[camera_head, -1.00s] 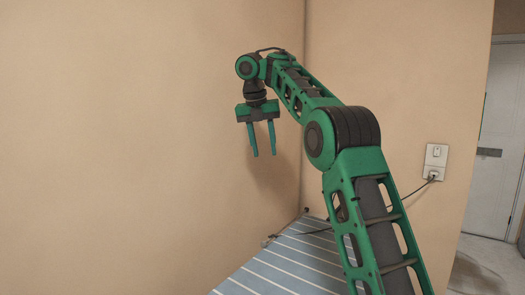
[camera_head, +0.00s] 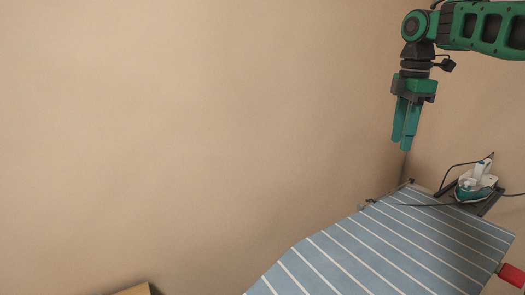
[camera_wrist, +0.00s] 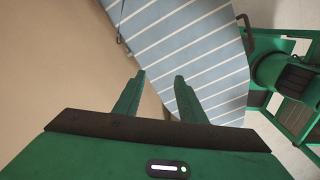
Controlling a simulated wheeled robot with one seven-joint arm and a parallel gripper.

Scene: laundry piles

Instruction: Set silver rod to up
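My gripper (camera_head: 402,143) hangs pointing down at the upper right in the head view, above the far end of the striped ironing board (camera_head: 375,245). It is open and empty: the wrist view shows a clear gap between its two green fingers (camera_wrist: 160,76). A thin metal piece (camera_head: 368,201) at the board's far left edge may be the silver rod. A thin wire-like piece also shows along the board edge in the wrist view (camera_wrist: 121,28). It is too small to tell its exact pose. The fingers are apart from the board.
A white and teal iron (camera_head: 477,184) sits on a dark rest at the board's far right, with a dark cord trailing from it. A beige wall stands close behind the board. A red object (camera_head: 512,276) is at the right edge. A brown item (camera_head: 134,290) is at bottom left.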

